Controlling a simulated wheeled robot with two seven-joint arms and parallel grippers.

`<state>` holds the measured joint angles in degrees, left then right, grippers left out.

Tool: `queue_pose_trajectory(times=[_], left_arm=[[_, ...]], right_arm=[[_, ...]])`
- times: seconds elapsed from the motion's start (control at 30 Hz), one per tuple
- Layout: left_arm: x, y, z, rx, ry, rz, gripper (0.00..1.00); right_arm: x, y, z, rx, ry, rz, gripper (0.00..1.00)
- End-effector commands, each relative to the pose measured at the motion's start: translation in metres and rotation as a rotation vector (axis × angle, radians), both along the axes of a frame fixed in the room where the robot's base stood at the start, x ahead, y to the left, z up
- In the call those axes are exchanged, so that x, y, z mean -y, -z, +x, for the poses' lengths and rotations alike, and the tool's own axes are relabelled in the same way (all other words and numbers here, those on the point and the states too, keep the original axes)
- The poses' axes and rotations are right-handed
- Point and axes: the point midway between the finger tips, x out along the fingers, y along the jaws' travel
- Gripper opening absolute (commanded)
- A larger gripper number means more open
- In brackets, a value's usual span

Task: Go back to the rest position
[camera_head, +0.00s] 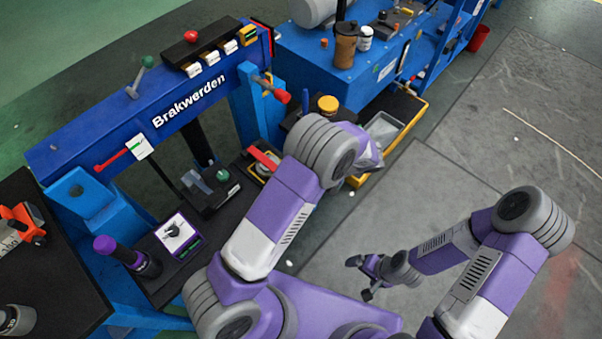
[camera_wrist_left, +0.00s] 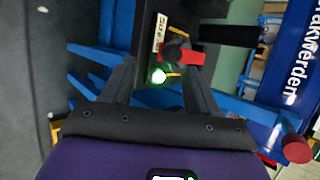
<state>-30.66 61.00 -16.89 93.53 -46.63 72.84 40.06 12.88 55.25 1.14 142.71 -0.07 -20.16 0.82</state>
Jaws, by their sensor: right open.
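My right gripper (camera_head: 359,278) hangs over the grey floor in the head view, with its two dark fingers apart and nothing between them. My left arm reaches up beside the blue Brakwerden stand in the head view, and its gripper is hidden there behind the arm. In the left wrist view my left gripper (camera_wrist_left: 158,82) shows two dark fingers spread apart. No held object shows between them. Beyond the fingers are a red and black part (camera_wrist_left: 182,56) and a bright green light (camera_wrist_left: 158,76); I cannot tell how far away they are.
The blue Brakwerden stand (camera_head: 150,120) carries several tools, with a dark shelf below. A blue machine bench (camera_head: 345,75) stands behind, with a yellow-edged tray (camera_head: 412,122) at its foot. A black table (camera_head: 50,275) is at left. Open floor (camera_head: 490,130) lies at right.

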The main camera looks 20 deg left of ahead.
Motion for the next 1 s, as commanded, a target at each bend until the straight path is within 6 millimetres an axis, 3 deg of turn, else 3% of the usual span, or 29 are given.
queue_pose_trajectory(times=[0.53,0.63,0.73,0.83,1.0], left_arm=[[0.0,-0.001,0.0,-0.001,-0.001,0.001,0.6],[-0.002,0.008,-0.007,-0.026,-0.008,-0.04,0.6],[-0.004,0.032,-0.027,-0.091,-0.025,-0.161,0.6],[0.001,0.064,-0.063,-0.163,-0.065,-0.363,0.6],[0.028,0.097,-0.123,-0.187,-0.169,-0.732,0.6]], right_arm=[[0.0,0.0,0.0,0.0,0.0,0.0,0.96],[0.0,-0.003,0.0,0.0,0.0,0.0,0.96],[0.0,-0.009,0.0,0.0,0.0,0.0,0.96],[0.0,-0.018,0.0,0.0,0.0,0.0,0.96],[0.0,-0.035,0.0,0.0,0.0,0.0,0.96]])
